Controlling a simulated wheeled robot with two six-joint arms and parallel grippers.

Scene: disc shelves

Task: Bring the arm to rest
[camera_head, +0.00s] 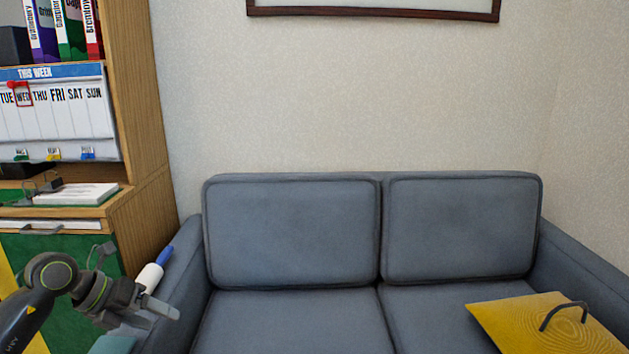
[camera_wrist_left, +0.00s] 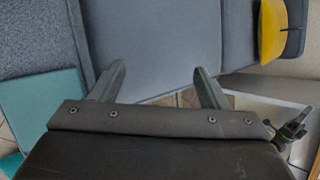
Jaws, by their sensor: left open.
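My left gripper (camera_head: 160,306) is at the lower left of the head view, in front of the sofa's left armrest. In the left wrist view its two fingers (camera_wrist_left: 160,80) stand apart with nothing between them. Its arm comes in from the left, in front of the green panel of the shelf unit.
A white-and-blue object (camera_head: 150,275) shows just behind the left gripper. A wooden shelf unit (camera_head: 135,100) with books and a week planner (camera_head: 60,115) stands at left.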

